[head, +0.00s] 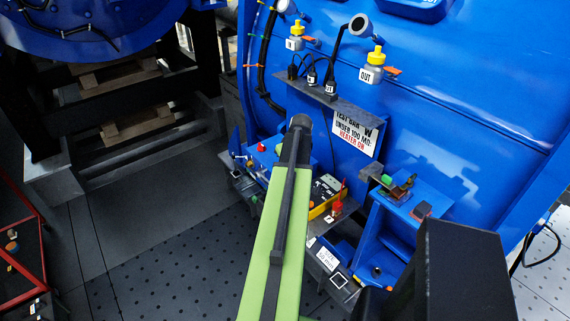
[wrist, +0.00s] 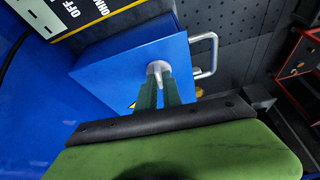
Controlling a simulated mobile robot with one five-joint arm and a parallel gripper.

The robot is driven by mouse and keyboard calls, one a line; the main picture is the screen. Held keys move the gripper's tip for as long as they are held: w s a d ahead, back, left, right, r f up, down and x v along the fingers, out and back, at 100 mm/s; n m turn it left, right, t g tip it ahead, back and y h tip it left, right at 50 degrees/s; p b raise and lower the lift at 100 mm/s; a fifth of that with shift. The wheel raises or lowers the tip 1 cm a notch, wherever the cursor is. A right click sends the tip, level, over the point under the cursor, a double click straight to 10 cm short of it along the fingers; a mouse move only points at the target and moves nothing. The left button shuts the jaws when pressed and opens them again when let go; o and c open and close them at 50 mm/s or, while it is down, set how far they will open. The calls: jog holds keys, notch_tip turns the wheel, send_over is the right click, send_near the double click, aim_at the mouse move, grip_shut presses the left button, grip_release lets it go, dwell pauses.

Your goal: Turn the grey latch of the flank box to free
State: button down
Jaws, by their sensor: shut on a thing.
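The flank box (wrist: 105,70) is a blue box in the wrist view, with a silver bar handle (wrist: 214,55) on its far side. The grey latch (wrist: 157,67) is a small rounded knob on the box's face. My gripper (wrist: 158,82) has its two dark green fingers closed on the latch; the fingertips cover part of it, so its turn angle is hard to read. In the head view my green arm reaches up the middle and hides the gripper and latch. A blue box beside the arm (head: 262,158) appears to be the flank box.
A yellow-edged meter (wrist: 75,14) lies right beside the box; it also shows in the head view (head: 326,190). A ledge with plugs (head: 325,90) and a white sign (head: 354,134) are on the blue wall. A red frame (wrist: 300,60) stands beyond open perforated floor.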

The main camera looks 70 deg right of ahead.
jog(key=shift+w+d+n, duration=0.15)
jog(key=shift+w+n, duration=0.05)
jog(key=shift+n, duration=0.3)
jog(key=shift+t, duration=0.3)
jog(key=c, duration=1.5)
grip_release()
jog(key=shift+s+r, duration=0.1)
jog(key=p+v, duration=1.6)
jog(key=v, duration=0.1)
jog(key=shift+d+r, duration=0.15)
jog(key=shift+r, duration=0.05)
